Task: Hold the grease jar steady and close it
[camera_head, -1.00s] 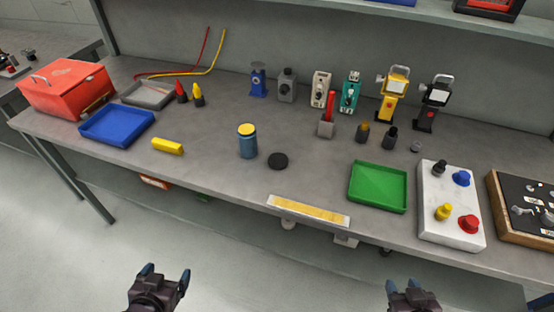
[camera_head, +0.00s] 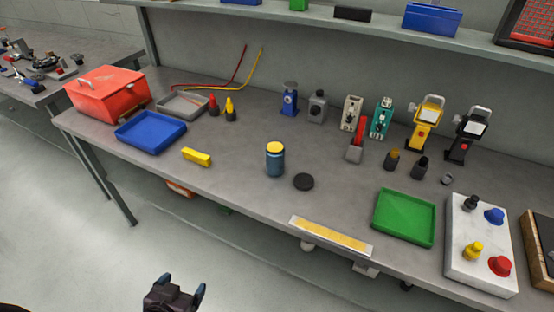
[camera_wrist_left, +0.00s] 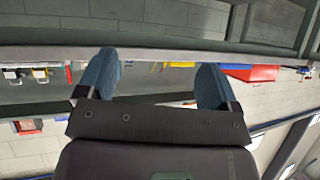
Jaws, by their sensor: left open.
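The grease jar (camera_head: 275,160) is a blue cylinder standing upright on the bench, with yellow showing at its open-looking top. A black round lid (camera_head: 303,181) lies flat on the bench, just right of the jar and apart from it. My left gripper (camera_head: 181,285) is open and empty, low in the head view, in front of the bench and well short of the jar. Its two spread fingers (camera_wrist_left: 155,72) also show in the left wrist view, with nothing between them. I cannot make out the jar there. My right gripper is out of view.
A yellow block (camera_head: 197,157) and a blue tray (camera_head: 151,133) lie left of the jar. A green tray (camera_head: 404,216) and a white control box (camera_head: 480,245) stand to the right. A yellow strip (camera_head: 331,236) marks the front edge. Bench around the jar is clear.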

